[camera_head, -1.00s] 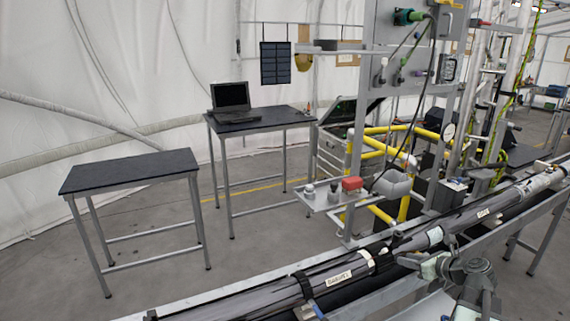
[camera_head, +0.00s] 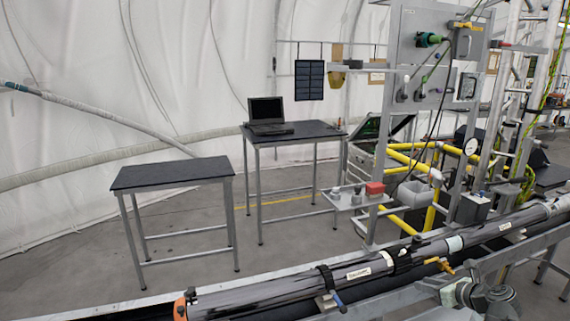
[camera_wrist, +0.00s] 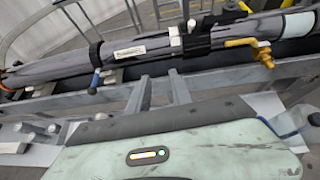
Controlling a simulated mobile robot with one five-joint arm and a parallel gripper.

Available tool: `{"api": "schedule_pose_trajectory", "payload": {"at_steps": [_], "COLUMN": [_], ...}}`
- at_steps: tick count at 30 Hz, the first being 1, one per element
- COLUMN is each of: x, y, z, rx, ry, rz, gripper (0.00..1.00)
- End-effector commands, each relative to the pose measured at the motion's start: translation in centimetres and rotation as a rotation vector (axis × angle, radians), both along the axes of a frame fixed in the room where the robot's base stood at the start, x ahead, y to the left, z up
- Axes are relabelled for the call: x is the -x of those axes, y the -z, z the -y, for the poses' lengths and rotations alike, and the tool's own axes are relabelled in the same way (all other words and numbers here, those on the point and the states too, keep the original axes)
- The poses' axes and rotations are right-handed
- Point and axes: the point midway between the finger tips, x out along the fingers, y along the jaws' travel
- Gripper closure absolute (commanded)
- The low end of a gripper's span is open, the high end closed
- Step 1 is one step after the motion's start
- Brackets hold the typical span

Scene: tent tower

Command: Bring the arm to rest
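Part of my arm (camera_head: 485,298), grey and pale green, shows folded low at the lower right of the head view, in front of the long pipe (camera_head: 300,283). In the wrist view the same dark grey pipe (camera_wrist: 60,70) crosses the upper part, with a brass valve (camera_wrist: 248,45) and a blue-handled fitting (camera_wrist: 95,82). A pale green casing (camera_wrist: 190,140) with a small lit strip, which looks like my own body, fills the lower part. I cannot make out the gripper's fingertips clearly, and I see nothing held.
A low dark-topped table (camera_head: 172,173) stands at the left. A taller table (camera_head: 295,131) behind it bears an open laptop (camera_head: 267,112). A small shelf (camera_head: 345,203) holds a red block (camera_head: 375,188). Grey panels and yellow rails (camera_head: 405,160) stand at the right. Bare floor lies between the tables.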

Motion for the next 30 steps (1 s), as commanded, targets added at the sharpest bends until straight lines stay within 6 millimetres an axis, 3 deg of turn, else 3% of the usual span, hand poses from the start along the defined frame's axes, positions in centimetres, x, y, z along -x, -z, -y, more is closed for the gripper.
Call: {"api": "schedule_pose_trajectory", "payload": {"at_steps": [8,14,17,18,21,23,25,30], "x": [-2.6,-3.2,-2.0,-1.1,2.7,4.7,6.8,10.0], "y": [0.2,2.0,4.1,5.2,8.4,9.8,11.0,12.0], "z": [-8.3,-17.5,-23.9,-26.7,-32.1,-33.1,-32.4,-27.5], "rx": [0.01,0.104,0.269,0.373,0.722,0.914,1.102,1.348], "ry": [-0.129,-0.308,-0.512,-0.632,-1.044,-1.288,-1.56,-2.106], "rz": [-0.007,-0.056,-0.073,-0.072,-0.04,-0.008,0.027,0.106], "gripper": [0.74,0.74,0.74,0.74,0.74,0.74,0.74,0.74]}}
